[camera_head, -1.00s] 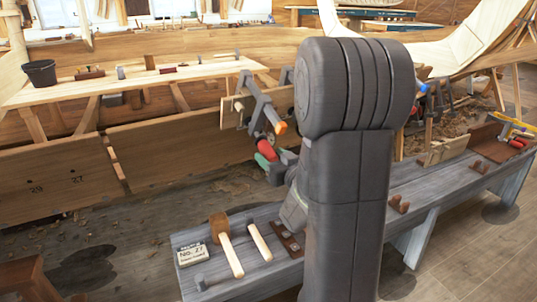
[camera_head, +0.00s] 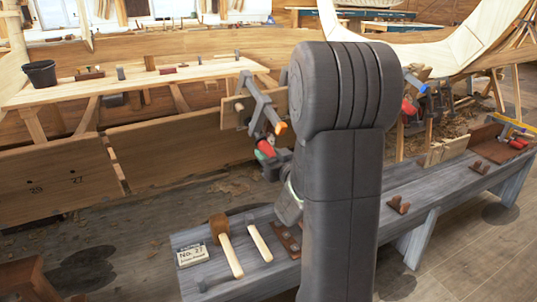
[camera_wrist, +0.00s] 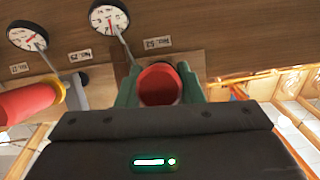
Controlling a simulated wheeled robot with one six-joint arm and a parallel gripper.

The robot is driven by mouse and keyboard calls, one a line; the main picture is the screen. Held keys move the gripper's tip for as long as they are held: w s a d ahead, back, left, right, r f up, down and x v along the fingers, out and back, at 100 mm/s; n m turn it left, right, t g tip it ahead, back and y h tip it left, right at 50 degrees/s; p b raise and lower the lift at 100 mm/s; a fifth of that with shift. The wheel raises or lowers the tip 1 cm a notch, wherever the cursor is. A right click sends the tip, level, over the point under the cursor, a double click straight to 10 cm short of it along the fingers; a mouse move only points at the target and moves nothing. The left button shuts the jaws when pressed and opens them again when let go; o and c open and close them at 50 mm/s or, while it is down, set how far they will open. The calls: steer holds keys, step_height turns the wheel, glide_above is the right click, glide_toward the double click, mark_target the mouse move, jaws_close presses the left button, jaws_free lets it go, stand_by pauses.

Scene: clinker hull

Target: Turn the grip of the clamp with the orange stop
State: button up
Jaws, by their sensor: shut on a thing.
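The clamp with the orange stop (camera_head: 281,128) hangs on the hull plank in the head view; its grey bar (camera_head: 258,100) slants down to that stop. My gripper (camera_wrist: 160,92) is shut on a red grip (camera_wrist: 160,84), its green fingers on either side. In the head view a red grip (camera_head: 265,148) shows at my gripper (camera_head: 270,160), just below the orange stop. In the wrist view an orange part (camera_wrist: 238,91) shows right of my right finger. My arm hides part of the scene.
A second red grip (camera_wrist: 28,102) is close on the left in the wrist view. Two dials, (camera_wrist: 27,36) and (camera_wrist: 108,17), sit on the plank. Below is a grey bench (camera_head: 330,225) with a mallet (camera_head: 225,245). Another clamp, with a blue stop (camera_head: 412,79), is right of my arm.

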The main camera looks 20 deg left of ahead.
steer(key=shift+m+g+y+p, duration=0.45)
steer(key=shift+m+g+y, duration=0.35)
steer(key=shift+m+g, duration=0.35)
steer(key=shift+m+g+y+p, duration=0.5)
steer(key=shift+m+g+y, duration=0.3)
steer(key=shift+m, duration=0.25)
steer(key=shift+m+g+y+p, duration=0.35)
steer(key=shift+m+g+y, duration=0.35)
steer(key=shift+m, duration=0.4)
steer(key=shift+f+m+g+y, duration=0.1)
steer(key=shift+m+g+y, duration=0.15)
steer(key=shift+m+y, duration=0.8)
steer(key=shift+m, duration=0.45)
steer(key=o, duration=1)
